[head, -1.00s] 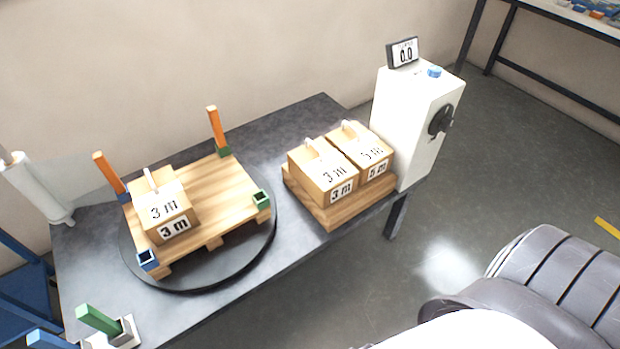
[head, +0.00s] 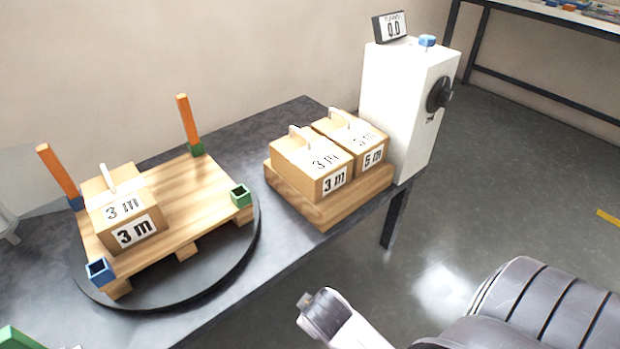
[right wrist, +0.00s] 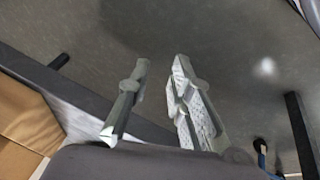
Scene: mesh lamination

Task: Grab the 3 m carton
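One 3 m carton (head: 323,175), brown with a white handle on top, stands on a wooden base at the right end of the table, beside the 5 m carton (head: 368,145). Another 3 m carton (head: 128,215) stands on the pallet at the left. In the right wrist view my right gripper (right wrist: 161,64) has its two fingers apart with nothing between them. A brown carton surface (right wrist: 22,125) shows at the left edge there, apart from the fingers. In the head view part of my right arm is low in the middle, clear of the cartons.
The pallet (head: 190,185) with orange posts (head: 188,120) and blue and green sockets lies on a black turntable (head: 235,255). A white machine (head: 400,105) with a display and black knob stands right behind the 5 m carton. Open floor lies before the table.

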